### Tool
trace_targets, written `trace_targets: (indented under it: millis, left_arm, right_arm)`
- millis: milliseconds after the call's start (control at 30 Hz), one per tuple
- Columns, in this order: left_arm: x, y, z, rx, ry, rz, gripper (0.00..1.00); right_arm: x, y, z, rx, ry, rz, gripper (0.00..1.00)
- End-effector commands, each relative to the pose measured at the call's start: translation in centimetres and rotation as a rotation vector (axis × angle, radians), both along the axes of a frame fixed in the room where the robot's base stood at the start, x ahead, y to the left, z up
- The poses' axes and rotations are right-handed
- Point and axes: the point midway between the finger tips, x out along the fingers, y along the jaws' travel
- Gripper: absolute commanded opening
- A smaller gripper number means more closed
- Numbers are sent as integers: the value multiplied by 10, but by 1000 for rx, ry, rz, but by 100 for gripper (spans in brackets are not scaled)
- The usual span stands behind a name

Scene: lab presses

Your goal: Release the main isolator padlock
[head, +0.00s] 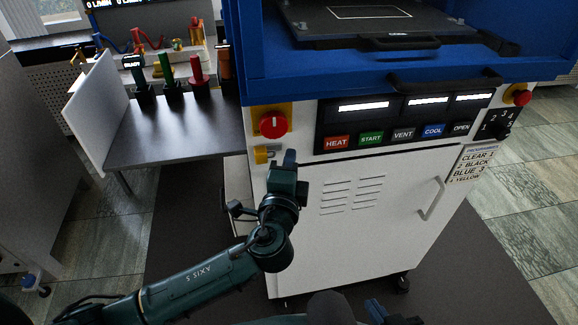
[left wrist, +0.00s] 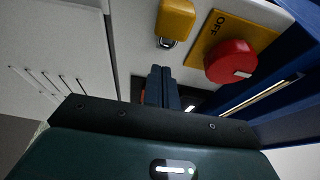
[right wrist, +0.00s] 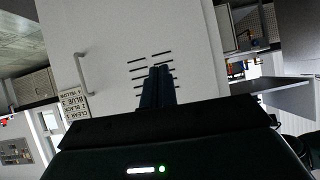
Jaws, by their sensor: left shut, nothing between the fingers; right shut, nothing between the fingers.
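The yellow padlock (head: 261,155) is on the white front of the press, below the red isolator knob (head: 272,125) and apart from it. In the left wrist view the padlock (left wrist: 176,20) shows its metal shackle, beside the yellow plate marked OFF (left wrist: 207,38) and the red knob (left wrist: 231,62). My left gripper (head: 290,157) is shut and empty, just right of the padlock in the head view; its fingertips (left wrist: 161,68) appear apart from it. My right gripper (head: 375,307) is shut and empty, low in front of the cabinet; its fingertips (right wrist: 160,68) point at the vented door.
Buttons (head: 370,138) marked HEAT to OPEN sit right of the knob. A red emergency button (head: 522,97) is at the right corner. A blue overhang (head: 350,75) projects above. A side table (head: 165,135) with coloured-handled tools stands left. The door handle (head: 433,198) protrudes.

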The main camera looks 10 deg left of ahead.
Motion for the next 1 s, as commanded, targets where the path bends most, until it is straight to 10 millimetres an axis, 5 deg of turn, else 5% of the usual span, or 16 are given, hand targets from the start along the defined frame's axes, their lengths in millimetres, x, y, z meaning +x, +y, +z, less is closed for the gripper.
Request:
trace_targets:
  millis: [433,1000]
  left_arm:
    - [-85,1,-2,-2,2,-3,0]
    - [-99,2,0,0,0,-2,0]
  right_arm:
    - [0,9,-1,18,-23,20,0]
    - [2,5,-2,24,-22,4,0]
